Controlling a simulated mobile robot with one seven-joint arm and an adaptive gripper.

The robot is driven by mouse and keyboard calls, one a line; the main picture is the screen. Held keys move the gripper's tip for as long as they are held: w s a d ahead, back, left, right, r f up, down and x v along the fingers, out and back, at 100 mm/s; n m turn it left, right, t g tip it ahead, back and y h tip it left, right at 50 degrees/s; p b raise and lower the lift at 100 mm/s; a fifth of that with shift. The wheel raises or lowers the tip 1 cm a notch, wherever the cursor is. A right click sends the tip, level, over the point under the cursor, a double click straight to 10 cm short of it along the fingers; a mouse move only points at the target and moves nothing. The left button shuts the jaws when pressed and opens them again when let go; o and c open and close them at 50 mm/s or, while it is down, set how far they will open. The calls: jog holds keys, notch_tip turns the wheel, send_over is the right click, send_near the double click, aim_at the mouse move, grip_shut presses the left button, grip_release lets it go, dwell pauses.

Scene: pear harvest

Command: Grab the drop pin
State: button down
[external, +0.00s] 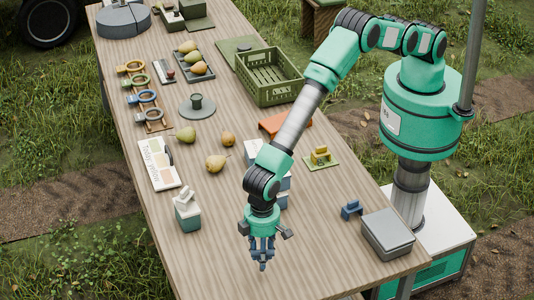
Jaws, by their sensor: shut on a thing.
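My gripper (262,253) points down over the near part of the wooden table, left of the closed grey box. It is shut on the drop pin (263,267), of which only a small blue-grey end shows below the fingers. The fingers hide the rest of it. I cannot tell whether its tip touches the table.
A blue bracket (351,209) and a grey lidded box (387,233) stand right of my gripper. A teal and white container (187,212) stands to the left. Loose pears (216,162) and a green crate (268,77) are farther back. The near table is clear.

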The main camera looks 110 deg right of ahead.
notch_tip(320, 180, up, 2)
jog(key=shift+r, duration=0.15)
jog(key=s+d, duration=0.3)
jog(key=s, duration=0.4)
jog(key=s+d+r, duration=0.1)
jog(key=s+d, duration=0.3)
jog(key=s, duration=0.3)
jog(key=shift+d, duration=0.3)
